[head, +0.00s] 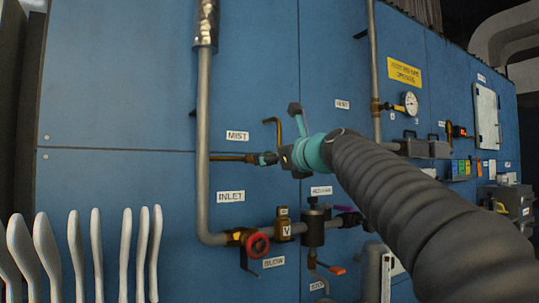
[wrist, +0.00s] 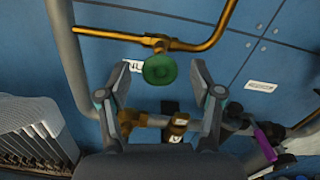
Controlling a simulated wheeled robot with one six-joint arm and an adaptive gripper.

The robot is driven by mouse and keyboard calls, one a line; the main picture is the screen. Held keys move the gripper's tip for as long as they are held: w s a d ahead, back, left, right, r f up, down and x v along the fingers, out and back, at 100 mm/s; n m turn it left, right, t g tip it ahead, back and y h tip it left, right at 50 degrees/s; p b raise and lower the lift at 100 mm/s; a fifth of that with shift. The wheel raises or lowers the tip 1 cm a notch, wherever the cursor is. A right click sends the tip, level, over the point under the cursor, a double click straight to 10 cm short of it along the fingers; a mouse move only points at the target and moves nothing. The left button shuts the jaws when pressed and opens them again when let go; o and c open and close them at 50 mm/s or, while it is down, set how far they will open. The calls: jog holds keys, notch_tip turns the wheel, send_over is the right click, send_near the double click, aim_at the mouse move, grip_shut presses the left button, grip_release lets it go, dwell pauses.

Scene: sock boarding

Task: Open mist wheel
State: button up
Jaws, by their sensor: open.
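The mist wheel is a round green handwheel (wrist: 160,69) on a brass pipe (wrist: 110,33) in the wrist view. My gripper (wrist: 160,75) is open, with one finger on each side of the wheel and a visible gap to it on both sides. In the head view my gripper (head: 279,158) is by the brass pipe, right of and below the MIST label (head: 237,135). The green wheel cannot be made out there, behind or beside the gripper. Depth between fingertips and wheel is hard to tell.
A red handwheel (head: 257,243) sits below on the INLET line. A thick grey vertical pipe (head: 204,130) stands left of my gripper. A purple lever (wrist: 265,143) shows at lower right in the wrist view. White sock boards (head: 125,255) stand at lower left.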

jog(key=shift+x, duration=1.25)
jog(key=shift+c, duration=0.3)
jog(key=c, duration=1.1)
